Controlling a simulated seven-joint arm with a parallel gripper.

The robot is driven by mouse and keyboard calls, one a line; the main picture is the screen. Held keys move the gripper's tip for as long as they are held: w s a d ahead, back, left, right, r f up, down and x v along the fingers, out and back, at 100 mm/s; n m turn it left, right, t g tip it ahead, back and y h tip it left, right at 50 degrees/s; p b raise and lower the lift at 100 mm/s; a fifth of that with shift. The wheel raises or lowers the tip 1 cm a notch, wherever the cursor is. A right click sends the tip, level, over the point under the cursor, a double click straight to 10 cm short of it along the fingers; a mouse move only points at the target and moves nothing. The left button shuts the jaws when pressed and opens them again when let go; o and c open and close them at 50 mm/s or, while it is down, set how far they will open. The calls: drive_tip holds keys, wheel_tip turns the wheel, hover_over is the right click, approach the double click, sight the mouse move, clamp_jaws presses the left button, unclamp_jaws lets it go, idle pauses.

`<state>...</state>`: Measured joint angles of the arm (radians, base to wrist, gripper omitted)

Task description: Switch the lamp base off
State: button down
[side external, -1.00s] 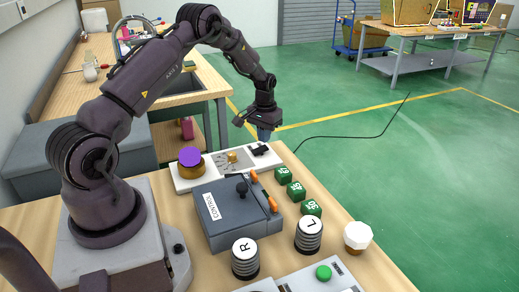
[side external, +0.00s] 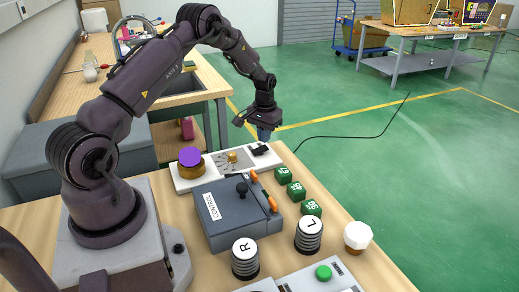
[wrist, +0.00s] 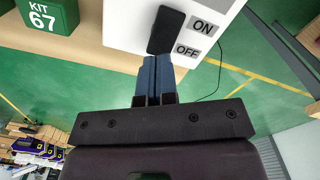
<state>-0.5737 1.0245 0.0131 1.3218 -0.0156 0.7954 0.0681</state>
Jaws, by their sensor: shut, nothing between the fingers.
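The black rocker switch (side external: 260,150) sits at the right end of a white panel (side external: 183,183). In the wrist view, the switch (wrist: 166,30) lies beside an ON label (wrist: 203,27) and an OFF label (wrist: 187,50). My gripper (side external: 264,137) points down over the switch. Its blue fingers are together and empty. In the wrist view, my gripper (wrist: 158,60) has its tips at the switch's end beside OFF. I cannot tell whether they touch it. Which way the switch is tilted is not clear.
The panel also bears a purple-topped knob (side external: 190,158) and a small brass knob (side external: 232,157). A grey CONTROL box (side external: 222,228) stands in front. Several green kit blocks (side external: 283,174) line the table's right side. A white faceted object (side external: 357,235) stands nearer the front.

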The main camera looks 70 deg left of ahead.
sight(260, 152)
drive_tip(key=shift+f, duration=1.4)
idle(0.7)
drive_tip(key=shift+r, duration=3.55)
drive_tip(key=shift+s+d+f+g, duration=0.15)
drive_tip(key=shift+s+d+f, duration=0.2)
drive_tip(key=shift+s, duration=0.15)
drive_tip(key=shift+s+d+f+g, duration=0.15)
drive_tip(key=shift+s+d+f, duration=0.15)
drive_tip(key=shift+s, duration=0.2)
drive_tip(key=s+d+r+m+t, duration=0.3)
drive_tip(key=s+d+r, duration=0.7)
drive_tip(key=d+r, duration=0.3)
drive_tip(key=s+d+r+m+t, duration=0.3)
drive_tip(key=s+d+r, duration=0.7)
drive_tip(key=d+r, duration=0.3)
drive_tip(key=shift+s+d, duration=0.2)
drive_tip(key=shift+s, duration=0.05)
